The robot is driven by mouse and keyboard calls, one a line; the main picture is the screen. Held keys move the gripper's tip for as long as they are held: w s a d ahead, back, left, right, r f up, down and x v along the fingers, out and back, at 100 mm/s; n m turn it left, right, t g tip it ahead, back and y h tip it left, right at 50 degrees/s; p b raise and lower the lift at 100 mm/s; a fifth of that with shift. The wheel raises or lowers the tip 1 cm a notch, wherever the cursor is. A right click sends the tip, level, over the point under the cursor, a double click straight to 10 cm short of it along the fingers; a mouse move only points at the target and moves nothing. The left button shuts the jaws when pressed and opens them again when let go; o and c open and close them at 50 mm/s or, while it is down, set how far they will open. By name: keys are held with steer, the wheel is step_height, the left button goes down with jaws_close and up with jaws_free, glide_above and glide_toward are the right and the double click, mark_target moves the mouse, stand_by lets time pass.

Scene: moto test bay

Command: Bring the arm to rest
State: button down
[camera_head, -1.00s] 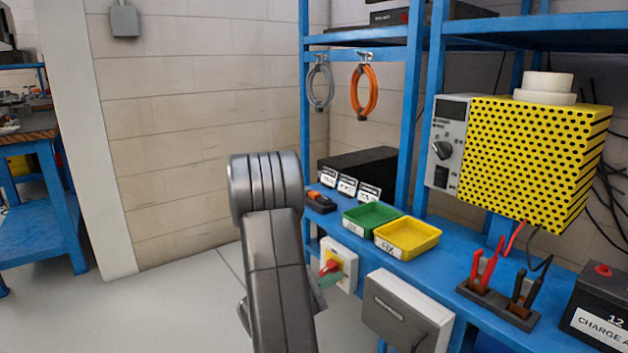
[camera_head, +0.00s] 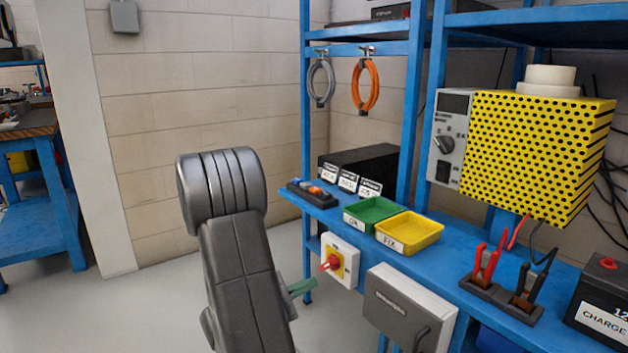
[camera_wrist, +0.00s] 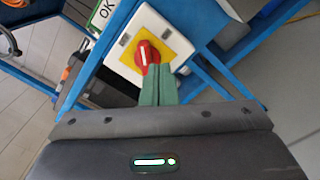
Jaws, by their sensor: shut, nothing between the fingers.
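My dark grey arm stands bent in the lower middle of the head view. Most of the gripper body is hidden behind my arm.
The blue bench (camera_head: 455,256) carries a green tray (camera_head: 372,214), a yellow tray (camera_head: 410,233) and a yellow perforated charger (camera_head: 535,150). A grey box (camera_head: 405,310) hangs on its front. Open floor (camera_head: 150,310) lies left of my arm.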

stand_by(0.3)
steer(key=shift+p+x, duration=0.6)
steer(key=shift+x, duration=2.7)
steer(key=shift+s+f, duration=0.1)
